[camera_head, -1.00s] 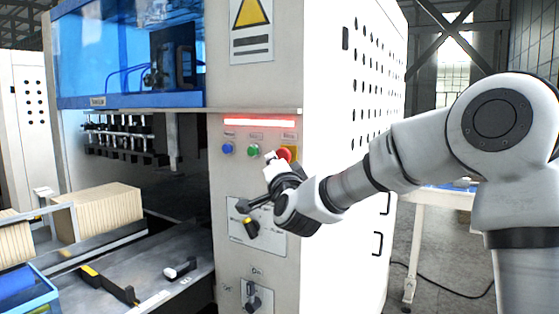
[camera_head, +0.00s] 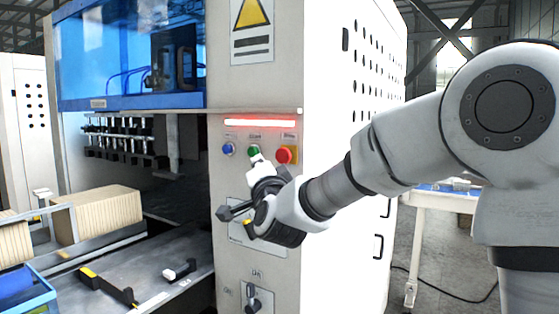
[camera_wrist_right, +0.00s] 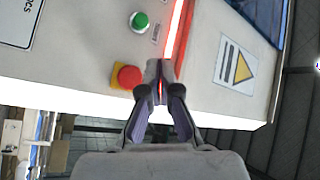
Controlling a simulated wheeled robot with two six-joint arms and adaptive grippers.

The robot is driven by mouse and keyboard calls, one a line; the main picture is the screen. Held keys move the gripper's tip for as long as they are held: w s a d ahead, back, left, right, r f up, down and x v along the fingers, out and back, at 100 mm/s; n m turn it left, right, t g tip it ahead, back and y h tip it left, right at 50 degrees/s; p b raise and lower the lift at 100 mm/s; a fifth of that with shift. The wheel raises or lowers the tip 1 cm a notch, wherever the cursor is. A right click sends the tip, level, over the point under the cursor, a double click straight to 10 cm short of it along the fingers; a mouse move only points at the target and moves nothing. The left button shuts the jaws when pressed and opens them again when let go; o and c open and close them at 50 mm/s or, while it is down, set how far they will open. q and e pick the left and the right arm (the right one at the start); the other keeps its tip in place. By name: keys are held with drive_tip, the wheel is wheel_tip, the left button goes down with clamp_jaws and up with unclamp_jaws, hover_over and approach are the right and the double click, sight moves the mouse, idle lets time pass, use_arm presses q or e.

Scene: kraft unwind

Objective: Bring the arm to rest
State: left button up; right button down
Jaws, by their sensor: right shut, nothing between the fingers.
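My right gripper (camera_head: 255,157) is in front of the control panel (camera_head: 226,190) of the machine, its fingers shut and empty. In the head view its tip overlaps the green button (camera_head: 253,151); I cannot tell from that view whether they touch. In the right wrist view the shut fingers (camera_wrist_right: 160,66) point at the panel beside the red button (camera_wrist_right: 129,77), with the green button (camera_wrist_right: 140,21) farther off. My right arm (camera_head: 400,150) comes in from the right. My left gripper is not in view.
A red light bar (camera_head: 260,123) glows above the buttons. A blue button (camera_head: 228,149) and a rotary switch (camera_head: 253,300) are on the panel. Cardboard stacks (camera_head: 100,215) and a blue crate (camera_head: 30,295) stand at left. A white table (camera_head: 440,199) stands behind my arm.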

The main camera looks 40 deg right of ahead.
idle(0.4)
drive_tip(key=w+a+f+n+g+y, duration=0.1)
drive_tip(key=w+f+g, duration=0.1)
drive_tip(key=f, duration=0.9)
drive_tip(key=w+f+n+g+y, duration=0.1)
drive_tip(key=w+f+g, duration=0.1)
drive_tip(key=f, duration=0.9)
drive_tip(key=s+a+f+n+g+y, duration=0.1)
drive_tip(key=s+a+f+n+g, duration=0.1)
drive_tip(key=f, duration=0.9)
drive_tip(key=s+a+f+n+g+y, duration=0.1)
drive_tip(key=s+f, duration=0.1)
drive_tip(key=f, duration=0.9)
drive_tip(key=s+a+f+n+g+y+b, duration=0.15)
drive_tip(key=s+f+g, duration=0.25)
drive_tip(key=s+f, duration=0.65)
drive_tip(key=s+a+f+n+g+y, duration=0.1)
drive_tip(key=s+a+f+n+g, duration=0.2)
drive_tip(key=s+f, duration=0.75)
drive_tip(key=s+a+f+n+g+y, duration=0.1)
drive_tip(key=s+a+n+g, duration=0.1)
drive_tip(key=s, duration=0.5)
drive_tip(key=s+a+f+n+g, duration=0.1)
drive_tip(key=s+f+n+g, duration=0.1)
drive_tip(key=s, duration=0.6)
drive_tip(key=shift+a+f+n+g+y, duration=0.3)
drive_tip(key=shift+n+g, duration=0.2)
drive_tip(key=shift+n, duration=0.65)
